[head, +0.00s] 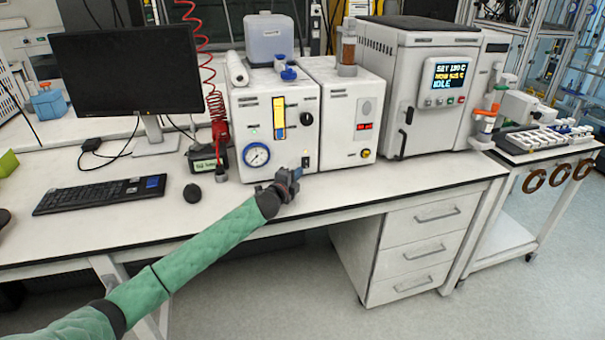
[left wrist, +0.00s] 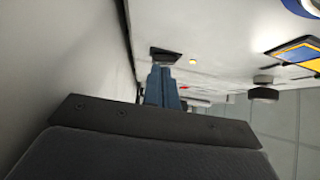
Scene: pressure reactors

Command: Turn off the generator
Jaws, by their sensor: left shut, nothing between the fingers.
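The generator, which I take to be the white box (head: 275,135) with a round gauge, a yellow level strip and a black knob, stands on the bench. A small dark switch (head: 305,161) sits low on its front at the right. In the left wrist view, the dark switch (left wrist: 166,55) is beside a lit amber lamp (left wrist: 193,61). My left gripper (head: 297,174) is shut and empty, just in front of the switch. Its blue fingers (left wrist: 163,86) point at the switch in the left wrist view; whether they touch cannot be told. My right gripper is not in view.
A second white box (head: 340,120) with a red display stands close on the right, then a large white reactor unit (head: 410,85). A monitor (head: 125,75), a keyboard (head: 100,195) and a mouse (head: 192,192) are on the left. The bench front is mostly clear.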

